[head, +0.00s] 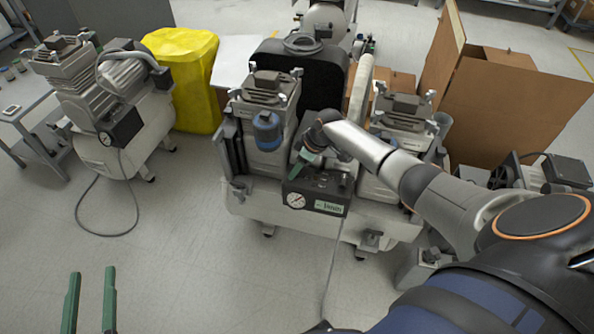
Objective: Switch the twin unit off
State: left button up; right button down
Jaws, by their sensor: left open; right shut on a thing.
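The twin unit (268,200) is a pale tank with two grey pump heads, standing in the middle of the head view. A dark control box (318,194) with a round white gauge (296,200) and a green label sits on its front. My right gripper (298,174) reaches in from the right with its green fingers down at the top left of this box. It is shut on what seems to be the switch there; its own fingers hide the switch and its position. My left gripper (91,285) is open and empty over bare floor at the bottom left.
A single compressor (125,105) stands at the left, its cable looping on the floor. A cable (333,262) hangs from the control box. The floor at front left is clear.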

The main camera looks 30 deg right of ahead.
pick_arm(q)
notch_tip(320, 180, up, 10)
jog(key=s+m+t+h+b, duration=0.1)
jog(key=m+t+h, duration=0.1)
jog(key=t+h, duration=0.1)
jog(key=shift+s+d+f+m+t, duration=0.2)
jog(key=shift+s+d+m+t, duration=0.1)
jog(key=shift+d, duration=0.1)
pick_arm(e)
jog(key=shift+n, duration=0.8)
jog(key=shift+c, duration=1.4)
grip_release()
